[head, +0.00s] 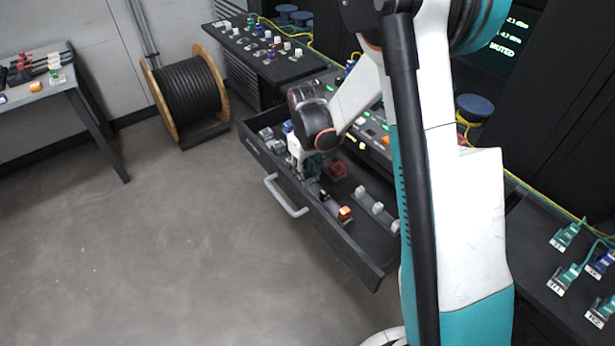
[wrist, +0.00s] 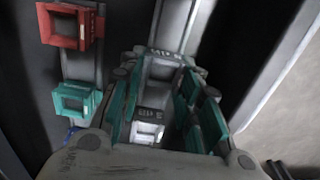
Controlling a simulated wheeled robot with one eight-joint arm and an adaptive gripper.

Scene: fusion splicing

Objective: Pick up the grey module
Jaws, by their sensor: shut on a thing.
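My gripper (wrist: 165,112) points down into the open drawer (head: 352,252), its teal fingers closed on both sides of a grey module (wrist: 150,130). The module shows between the fingers in the wrist view, with its lower part hidden by the gripper body. I cannot tell whether it still touches the rail below. Another grey piece (wrist: 162,66) sits just beyond the fingertips on the same rail. In the head view, my gripper (head: 308,168) is low over the drawer's left part, and the held module cannot be made out there.
A red module (wrist: 70,27) and a teal module (wrist: 75,102) sit on a neighbouring rail to the left. An orange module (head: 344,213) and white modules (head: 377,208) lie nearer the drawer front. The drawer handle (head: 286,196) sticks out over clear floor. A cable reel (head: 187,92) stands behind.

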